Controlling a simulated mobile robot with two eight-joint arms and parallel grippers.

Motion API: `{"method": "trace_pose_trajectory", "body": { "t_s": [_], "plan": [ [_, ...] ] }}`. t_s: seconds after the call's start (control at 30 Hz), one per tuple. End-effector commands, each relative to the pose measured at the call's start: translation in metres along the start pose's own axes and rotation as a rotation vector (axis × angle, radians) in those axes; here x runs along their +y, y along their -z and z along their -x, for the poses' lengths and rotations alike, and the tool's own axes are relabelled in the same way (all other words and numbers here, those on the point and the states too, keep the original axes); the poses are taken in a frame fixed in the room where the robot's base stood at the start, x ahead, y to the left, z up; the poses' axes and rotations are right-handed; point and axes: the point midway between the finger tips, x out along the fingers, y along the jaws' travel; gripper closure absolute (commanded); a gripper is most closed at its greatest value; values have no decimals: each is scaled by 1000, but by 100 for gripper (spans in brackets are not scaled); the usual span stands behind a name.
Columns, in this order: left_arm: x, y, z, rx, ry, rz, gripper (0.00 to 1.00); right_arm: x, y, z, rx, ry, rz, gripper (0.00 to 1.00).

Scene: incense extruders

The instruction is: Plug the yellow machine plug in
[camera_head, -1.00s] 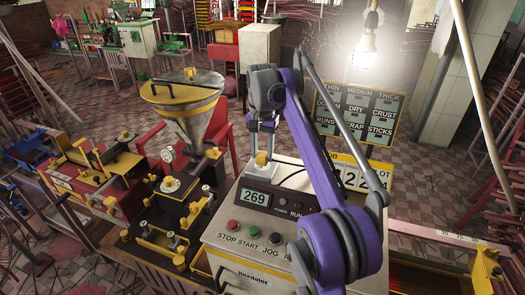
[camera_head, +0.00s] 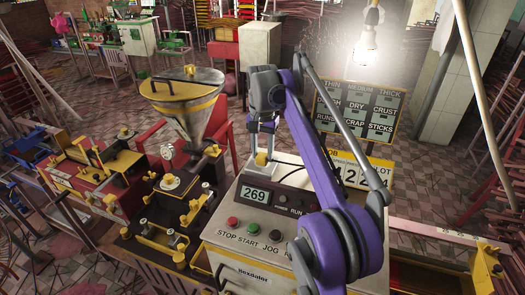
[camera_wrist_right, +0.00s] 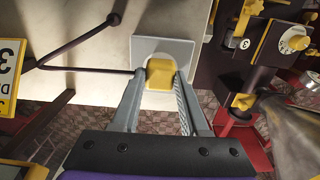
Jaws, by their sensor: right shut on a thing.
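My right gripper (camera_head: 262,150) is shut on the yellow plug (camera_head: 261,158), at the top left of the cream control box (camera_head: 228,262). The plug sits against a light grey plate (camera_head: 251,169). In the right wrist view the plug (camera_wrist_right: 160,70) is between the two fingertips, in front of the pale square plate (camera_wrist_right: 178,48). The plug's front is hidden, so I cannot tell how deep it sits. A dark cord (camera_wrist_right: 85,69) runs from the left toward the plug. My left gripper is not in view.
The box carries a display (camera_head: 255,196) reading 269 and several buttons. A machine with a metal hopper (camera_head: 188,95) stands to the left. A lit bulb (camera_head: 364,42) hangs behind, before a label board (camera_head: 358,112). Open tiled floor lies beyond.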

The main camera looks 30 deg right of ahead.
Motion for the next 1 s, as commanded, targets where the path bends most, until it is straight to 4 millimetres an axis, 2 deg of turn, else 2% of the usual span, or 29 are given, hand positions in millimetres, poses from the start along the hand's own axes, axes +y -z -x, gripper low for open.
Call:
{"method": "trace_pose_trajectory", "body": {
  "t_s": [0.03,0.2,0.57,0.67,1.0],
  "plan": [
    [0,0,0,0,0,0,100,0,0,-1,0,0,0,52],
    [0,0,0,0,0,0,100,0,0,0,0,0,0,22],
    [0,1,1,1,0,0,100,0,0,4,0,0,0,21],
    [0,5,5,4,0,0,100,0,1,17,1,1,0,21],
    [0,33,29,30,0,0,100,-1,1,87,3,3,0,21]
  ]
}}
